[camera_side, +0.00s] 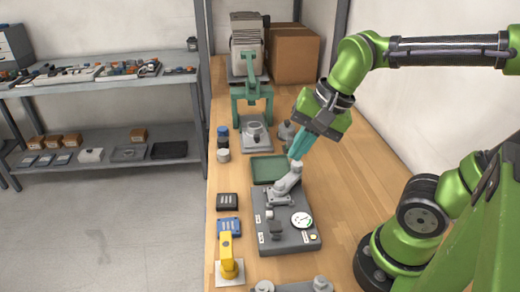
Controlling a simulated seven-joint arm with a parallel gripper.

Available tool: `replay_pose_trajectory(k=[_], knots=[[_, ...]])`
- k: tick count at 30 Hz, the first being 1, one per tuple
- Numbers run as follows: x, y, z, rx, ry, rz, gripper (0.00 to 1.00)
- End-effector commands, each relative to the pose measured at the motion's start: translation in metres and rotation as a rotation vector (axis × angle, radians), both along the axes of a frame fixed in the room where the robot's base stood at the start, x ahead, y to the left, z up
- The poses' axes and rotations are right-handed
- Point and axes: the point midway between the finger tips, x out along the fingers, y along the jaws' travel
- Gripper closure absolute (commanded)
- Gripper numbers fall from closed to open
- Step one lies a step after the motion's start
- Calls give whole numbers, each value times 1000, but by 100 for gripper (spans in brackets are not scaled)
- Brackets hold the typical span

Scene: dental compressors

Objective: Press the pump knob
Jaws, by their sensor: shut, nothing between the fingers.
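A dark grey pump unit (285,236) lies flat on the wooden bench, with a round white dial (301,220) on its top. A light grey angled arm (287,184) rises from its far end and ends in a small rounded knob (296,167). My gripper (293,157) points down with its teal fingers shut and empty. Its fingertips are right at the knob, slightly above it in the picture; I cannot tell whether they touch. The fingers may hide part of the knob.
A green tray (268,170) lies just behind the unit. A yellow device (229,259) stands front left, beside a blue box (229,227) and a black box (227,201). A teal press (251,95) and a cardboard box (294,54) stand farther back. The bench's right side has free room.

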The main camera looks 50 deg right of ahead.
Motion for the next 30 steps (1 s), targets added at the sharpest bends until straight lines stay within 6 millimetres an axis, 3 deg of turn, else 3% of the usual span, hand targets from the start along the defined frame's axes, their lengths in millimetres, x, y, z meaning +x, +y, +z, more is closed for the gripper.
replay_pose_trajectory(k=[3, 9, 23, 30], knots=[[2, -4, 1, -128, -143, 280, 100], [2, -9, 6, -318, -321, 592, 100], [-3, -11, 10, -354, -376, 619, 100], [8, 10, -5, -321, -269, 723, 100]])
